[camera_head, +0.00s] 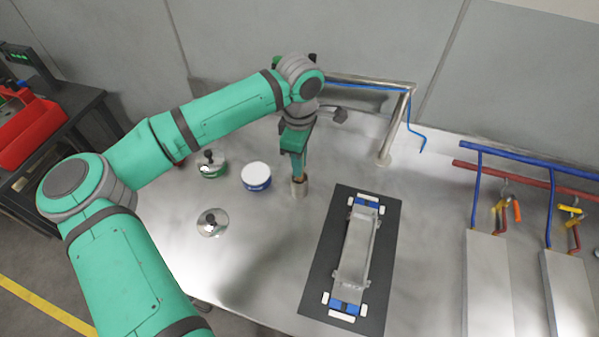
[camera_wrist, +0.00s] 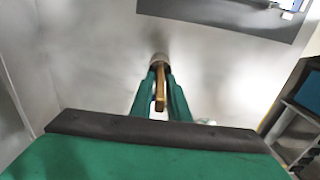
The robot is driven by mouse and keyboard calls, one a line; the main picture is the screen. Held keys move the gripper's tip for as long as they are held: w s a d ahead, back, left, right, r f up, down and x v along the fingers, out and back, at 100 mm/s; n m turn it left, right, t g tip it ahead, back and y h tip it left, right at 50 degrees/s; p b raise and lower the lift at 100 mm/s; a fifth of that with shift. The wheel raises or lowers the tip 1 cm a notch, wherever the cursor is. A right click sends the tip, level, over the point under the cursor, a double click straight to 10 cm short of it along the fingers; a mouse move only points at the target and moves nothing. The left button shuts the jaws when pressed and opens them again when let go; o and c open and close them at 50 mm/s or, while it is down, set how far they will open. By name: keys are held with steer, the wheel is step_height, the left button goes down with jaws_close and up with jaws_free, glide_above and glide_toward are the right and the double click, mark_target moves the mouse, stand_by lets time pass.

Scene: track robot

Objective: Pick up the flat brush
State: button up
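The flat brush (camera_wrist: 160,92) shows in the wrist view as a narrow brown wooden handle between my gripper's two green fingers. My gripper (camera_head: 297,172) points down over the bench in the head view, and its fingers are close on either side of the handle in the wrist view (camera_wrist: 160,78). I cannot tell whether they press on it. Beyond the fingertips is a short metallic cylinder (camera_head: 299,188), also in the wrist view (camera_wrist: 159,59). It seems to stand on the bench. I cannot tell whether it is a holder or part of the brush. The bristles are not clearly visible.
A dark mat (camera_head: 322,262) with a metal frame lies to the right.

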jaws_close()
steer(key=shift+r, duration=0.15)
step_height(320, 180, up, 10)
steer(key=shift+f, duration=0.1)
stand_by(2.2)
